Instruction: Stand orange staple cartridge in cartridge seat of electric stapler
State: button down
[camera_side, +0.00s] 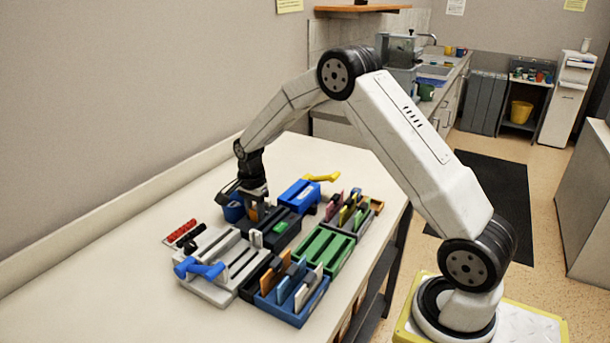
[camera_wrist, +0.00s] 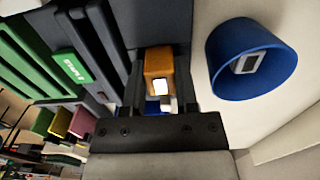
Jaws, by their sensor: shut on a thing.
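The orange staple cartridge (camera_wrist: 158,64) is between the two fingers of my gripper (camera_wrist: 159,85) in the wrist view, with a white patch on its near end. My gripper (camera_side: 256,196) is shut on it. In the side view a small part of the cartridge (camera_side: 253,213) shows below the fingers. A dark, slotted device (camera_wrist: 107,40), which seems to be the electric stapler, lies beneath and beside the cartridge; it also shows in the side view (camera_side: 283,228). The cartridge's lower end is hidden, so I cannot tell whether it touches the seat.
A blue round cup (camera_wrist: 215,58) stands close to the right of my gripper in the wrist view. A green slotted rack (camera_side: 322,250), a grey rack with a blue handle (camera_side: 215,292), a blue rack (camera_side: 292,312) and a blue device (camera_side: 299,194) crowd the table. The table's front left is clear.

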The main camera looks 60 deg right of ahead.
jog(key=shift+c, duration=1.5)
grip_release()
jog(key=shift+r, duration=4.55)
jog(key=shift+s+a+n, duration=0.35)
jog(key=shift+a+n, duration=0.05)
jog(key=s+a+f+n+t, duration=0.1)
jog(key=s+a+n, duration=0.2)
jog(key=s+n, duration=0.2)
jog(key=s+a+f+n, duration=0.1)
jog(key=s+a+n, duration=0.3)
jog(key=s, duration=0.5)
jog(key=s+a+f+n+t, duration=0.1)
jog(key=s+a+n, duration=0.3)
jog(key=s+n, duration=0.3)
jog(key=shift+s+f+n+t, duration=0.1)
jog(key=shift+f+n+t, duration=0.15)
jog(key=shift+n, duration=0.35)
